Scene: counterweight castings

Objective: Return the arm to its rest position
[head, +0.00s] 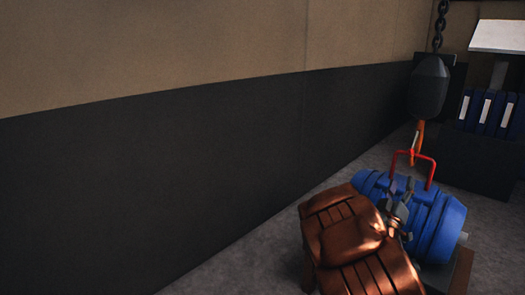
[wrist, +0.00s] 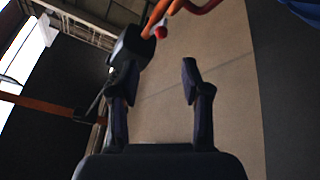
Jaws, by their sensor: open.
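My gripper (head: 401,205) shows small and partly hidden in the head view, in front of a blue ribbed casting (head: 436,222). In the wrist view its two dark fingers stand apart and my gripper (wrist: 158,72) is empty, with tan wall behind the gap. A red lifting handle (head: 413,155) rises above the casting. An orange hook (head: 417,143) hangs at the handle; I cannot tell whether they touch. The hook (wrist: 163,16) also shows at the top of the wrist view, beyond the fingertips. A blue edge (wrist: 302,10) shows at its top right.
A dark hook block (head: 428,88) hangs on a chain (head: 439,25) above the casting. Blue binders (head: 492,113) stand on a dark cabinet (head: 476,160) at the right. A long wall (head: 150,190) runs along the left. Grey floor (head: 235,262) is bare beside it.

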